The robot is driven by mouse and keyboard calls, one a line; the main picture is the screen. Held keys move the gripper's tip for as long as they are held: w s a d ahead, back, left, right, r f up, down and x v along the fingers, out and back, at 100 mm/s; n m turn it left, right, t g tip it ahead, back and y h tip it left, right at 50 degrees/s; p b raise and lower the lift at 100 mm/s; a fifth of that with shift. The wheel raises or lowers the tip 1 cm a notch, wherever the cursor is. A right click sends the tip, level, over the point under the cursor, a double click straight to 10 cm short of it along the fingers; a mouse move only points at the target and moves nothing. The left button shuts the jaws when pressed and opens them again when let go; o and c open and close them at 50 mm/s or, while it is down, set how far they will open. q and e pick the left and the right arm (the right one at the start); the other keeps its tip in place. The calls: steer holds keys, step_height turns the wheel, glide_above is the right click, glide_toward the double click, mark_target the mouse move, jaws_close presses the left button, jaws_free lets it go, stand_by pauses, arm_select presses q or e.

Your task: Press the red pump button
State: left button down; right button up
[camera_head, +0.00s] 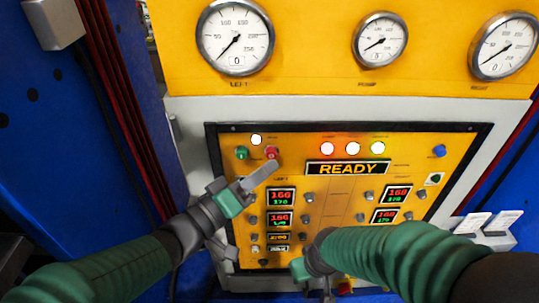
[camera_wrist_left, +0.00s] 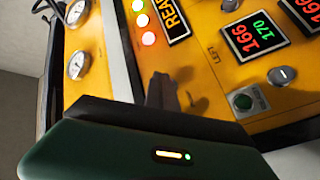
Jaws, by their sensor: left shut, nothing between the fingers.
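The red pump button (camera_head: 271,153) is at the upper left of the yellow control panel in the head view, right of a green button (camera_head: 241,153). My left gripper (camera_head: 268,169) is shut and empty, its fingertips just below the red button in the picture. I cannot tell whether they touch it. The red button cannot be made out there. My right gripper (camera_head: 305,267) is low in front of the panel, its fingers unclear.
The panel has a READY display (camera_head: 347,168), lit lamps (camera_head: 352,148), red and green number displays (camera_head: 281,196) and several knobs. Three round gauges (camera_head: 235,38) sit above it. A blue button (camera_head: 439,151) is at the panel's right. A blue wall (camera_head: 45,120) stands at the left.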

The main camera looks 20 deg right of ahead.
arm_select(q)
steer(key=shift+w+r, duration=0.1)
steer(key=shift+w, duration=0.25)
arm_select(e)
steer(key=shift+d+r, duration=0.1)
steer(key=shift+r, duration=0.15)
arm_select(q)
steer(key=shift+w+d+p, duration=0.25)
steer(key=shift+d+p, duration=0.1)
arm_select(e)
steer(key=shift+d, duration=0.2)
arm_select(q)
steer(key=shift+w+a, duration=0.1)
steer(key=shift+w, duration=0.1)
arm_select(e)
steer(key=shift+a+r, duration=0.1)
steer(key=shift+r, duration=0.05)
arm_select(q)
steer(key=shift+w, duration=0.45)
arm_select(e)
steer(key=shift+s+r, duration=0.1)
stand_by(0.4)
arm_select(q)
steer(key=shift+s, duration=1.3)
